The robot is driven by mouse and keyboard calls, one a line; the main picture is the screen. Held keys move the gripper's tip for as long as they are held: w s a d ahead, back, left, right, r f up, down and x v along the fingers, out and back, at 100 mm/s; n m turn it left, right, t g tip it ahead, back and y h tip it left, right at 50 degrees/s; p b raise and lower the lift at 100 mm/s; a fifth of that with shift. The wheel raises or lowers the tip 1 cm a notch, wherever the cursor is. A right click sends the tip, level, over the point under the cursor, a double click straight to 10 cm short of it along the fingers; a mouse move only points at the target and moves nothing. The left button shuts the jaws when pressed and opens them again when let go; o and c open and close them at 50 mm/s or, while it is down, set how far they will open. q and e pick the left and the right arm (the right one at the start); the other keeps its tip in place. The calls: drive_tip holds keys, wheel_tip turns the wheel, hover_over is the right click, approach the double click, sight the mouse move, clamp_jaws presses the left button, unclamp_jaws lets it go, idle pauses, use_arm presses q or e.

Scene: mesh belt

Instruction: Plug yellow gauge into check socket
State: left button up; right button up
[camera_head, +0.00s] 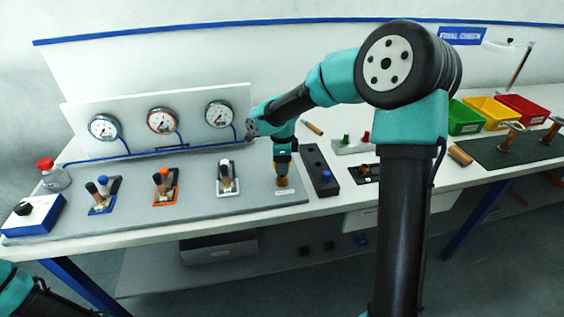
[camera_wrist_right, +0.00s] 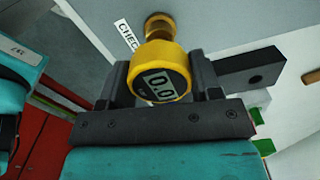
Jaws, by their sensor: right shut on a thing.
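My right gripper (camera_head: 283,160) points down over the right end of the grey panel and is shut on the yellow gauge. In the right wrist view the yellow gauge (camera_wrist_right: 163,72) sits between the two fingers, its display reading 0.0. The brass check socket (camera_head: 283,182) is directly below the gripper in the head view. In the right wrist view a brass round part (camera_wrist_right: 159,24) shows just beyond the gauge, next to a label (camera_wrist_right: 126,34) partly reading "CHEC". I cannot tell whether the gauge is seated in the socket. My left gripper is out of view.
Three dial gauges (camera_head: 162,121) hang on the backboard behind.

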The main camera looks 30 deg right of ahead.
drive_tip(key=shift+f, duration=1.65)
idle(0.8)
drive_tip(key=o, duration=1.1)
wheel_tip(320, 180, up, 18)
drive_tip(key=shift+f, duration=0.25)
drive_tip(key=shift+f, duration=0.1)
idle(0.5)
